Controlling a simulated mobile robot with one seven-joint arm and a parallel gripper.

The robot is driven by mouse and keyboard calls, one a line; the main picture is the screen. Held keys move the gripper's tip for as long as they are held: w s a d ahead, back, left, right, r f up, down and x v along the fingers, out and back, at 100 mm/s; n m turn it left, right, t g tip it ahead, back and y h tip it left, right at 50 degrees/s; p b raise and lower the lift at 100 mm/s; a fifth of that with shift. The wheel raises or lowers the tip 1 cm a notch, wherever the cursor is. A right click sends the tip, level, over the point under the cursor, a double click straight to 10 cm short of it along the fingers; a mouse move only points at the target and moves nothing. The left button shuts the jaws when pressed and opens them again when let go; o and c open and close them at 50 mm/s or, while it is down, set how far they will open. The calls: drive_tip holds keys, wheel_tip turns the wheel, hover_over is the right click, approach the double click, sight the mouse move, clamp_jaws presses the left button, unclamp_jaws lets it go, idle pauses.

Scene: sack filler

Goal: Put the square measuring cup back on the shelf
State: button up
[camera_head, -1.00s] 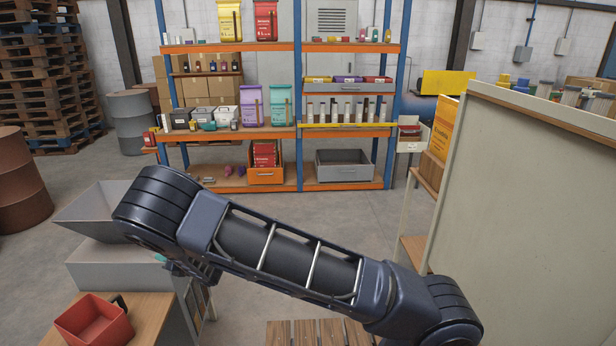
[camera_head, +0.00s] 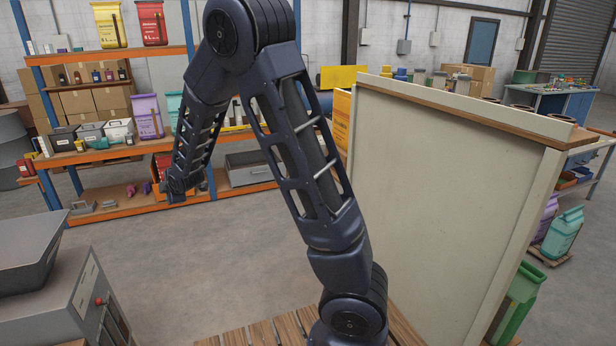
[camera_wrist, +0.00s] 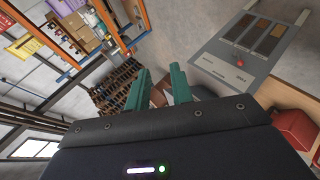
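A red square-sided container (camera_wrist: 296,128) stands on a wooden surface at the right of the wrist view. It may be the square measuring cup, but I cannot tell for sure. It is not in the head view now. My gripper shows in the wrist view with two teal fingers (camera_wrist: 159,84) apart and nothing between them. The red container is off to the right of the fingers, not touching them. In the head view my gripper end hangs in front of the shelf (camera_head: 110,55), which has orange beams, blue posts and several goods on its boards.
A grey machine with a hopper (camera_head: 70,290) stands at the lower left. A large pale panel (camera_head: 450,180) blocks the right side, with a green container (camera_head: 515,305) beyond it. Pallet slats (camera_head: 265,332) lie at the bottom. Grey floor (camera_head: 180,260) is clear between machine and shelf.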

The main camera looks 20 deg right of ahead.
drive_tip(key=s+d+r+m+g+h, duration=0.1)
drive_tip(key=s+d+r+m, duration=0.25)
drive_tip(key=d, duration=0.45)
drive_tip(key=s+d+r+m+h, duration=0.1)
drive_tip(key=s+d+r+m, duration=0.25)
drive_tip(key=d, duration=0.45)
drive_tip(key=s+d+r+m+g, duration=0.1)
drive_tip(key=s+d+r+m, duration=0.2)
drive_tip(key=d+r, duration=0.35)
drive_tip(key=s+d+r+m+g+h, duration=0.1)
drive_tip(key=s+d+m, duration=0.4)
drive_tip(key=s, duration=0.7)
drive_tip(key=s+d+m+g+h, duration=0.2)
drive_tip(key=s+d+m, duration=0.3)
drive_tip(key=s+d, duration=0.5)
drive_tip(key=shift+s+d+r, duration=0.15)
drive_tip(key=shift+s+r, duration=0.25)
drive_tip(key=shift+s, duration=1.1)
